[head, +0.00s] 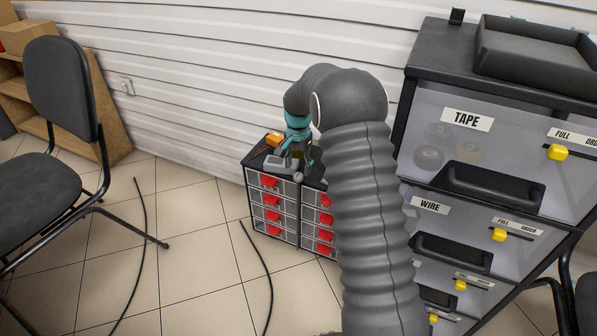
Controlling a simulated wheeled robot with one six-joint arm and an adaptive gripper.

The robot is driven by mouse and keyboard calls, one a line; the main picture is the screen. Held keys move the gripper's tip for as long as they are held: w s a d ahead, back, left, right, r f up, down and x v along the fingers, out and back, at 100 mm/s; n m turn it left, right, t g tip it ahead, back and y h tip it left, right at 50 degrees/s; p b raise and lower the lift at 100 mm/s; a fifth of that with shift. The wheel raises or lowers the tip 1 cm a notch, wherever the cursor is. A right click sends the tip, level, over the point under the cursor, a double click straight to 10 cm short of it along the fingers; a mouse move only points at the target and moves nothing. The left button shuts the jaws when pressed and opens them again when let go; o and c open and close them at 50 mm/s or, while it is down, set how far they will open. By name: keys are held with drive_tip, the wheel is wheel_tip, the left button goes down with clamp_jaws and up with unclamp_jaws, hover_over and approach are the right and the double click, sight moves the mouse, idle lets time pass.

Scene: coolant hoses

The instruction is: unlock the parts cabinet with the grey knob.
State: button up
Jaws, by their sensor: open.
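The small parts cabinet (273,228) stands on the floor against the wall. It is dark, with columns of clear-fronted drawers that have red handles. A small grey part, which looks like the grey knob (298,177), shows at the top front edge of the cabinet. My gripper (294,162) is open just above the cabinet top, close to this part. I cannot tell whether it touches it. My grey arm hides the right side of the cabinet.
An orange item (274,140) lies on the cabinet top. A tall drawer unit (424,130) labelled TAPE and WIRE stands at right. A black chair (62,90) is at left. Thin black hoses (262,262) lie on the tiled floor.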

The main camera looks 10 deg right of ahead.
wheel_tip(320, 180, up, 9)
idle(0.3)
drive_tip(key=s+f+n, duration=0.3)
drive_tip(key=s+n, duration=0.1)
drive_tip(key=s, duration=0.3)
drive_tip(key=s+r+n+t, duration=0.1)
drive_tip(key=s+r, duration=0.4)
drive_tip(key=s, duration=0.6)
drive_tip(key=s+r+n+t, duration=0.2)
drive_tip(key=s+r, duration=0.3)
drive_tip(key=s, duration=0.6)
drive_tip(key=s+r+n+t, duration=0.1)
drive_tip(key=s+r, duration=0.4)
drive_tip(key=s, duration=0.7)
drive_tip(key=shift+t, duration=0.8)
